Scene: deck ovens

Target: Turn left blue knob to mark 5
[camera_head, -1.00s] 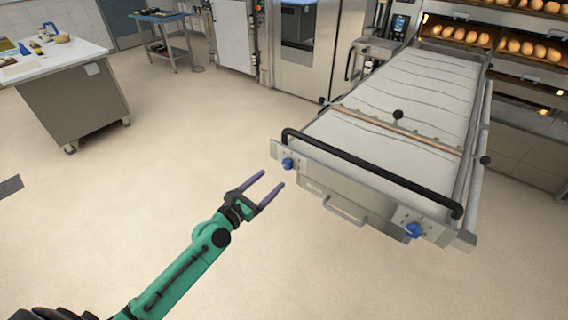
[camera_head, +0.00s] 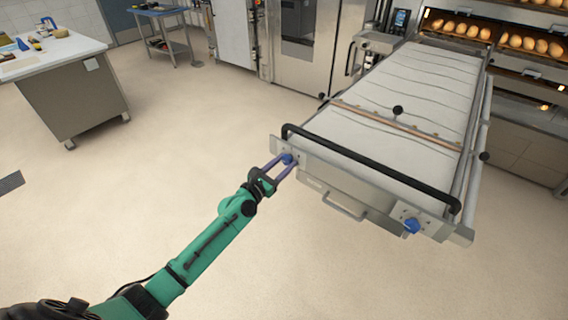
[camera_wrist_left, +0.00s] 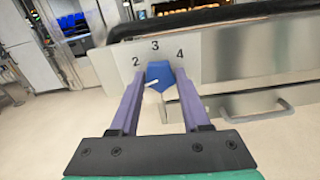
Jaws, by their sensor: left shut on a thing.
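The left blue knob (camera_head: 287,158) sits on a metal plate at the left end of the loader's front. In the left wrist view the knob (camera_wrist_left: 160,75) lies between the two purple fingers of my left gripper (camera_wrist_left: 158,84), which is shut on it. The gripper (camera_head: 281,163) also reaches it in the head view. The marks 2, 3 and 4 show on the plate (camera_wrist_left: 205,55) around the knob's top. A white pointer line (camera_wrist_left: 152,83) shows at the knob's lower left. Mark 5 is not visible. My right gripper is not in view.
A second blue knob (camera_head: 411,226) is at the loader's right end. A black bar (camera_head: 370,172) runs along the front above the knobs, with a metal handle (camera_head: 343,207) below. Ovens with bread (camera_head: 470,30) stand behind.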

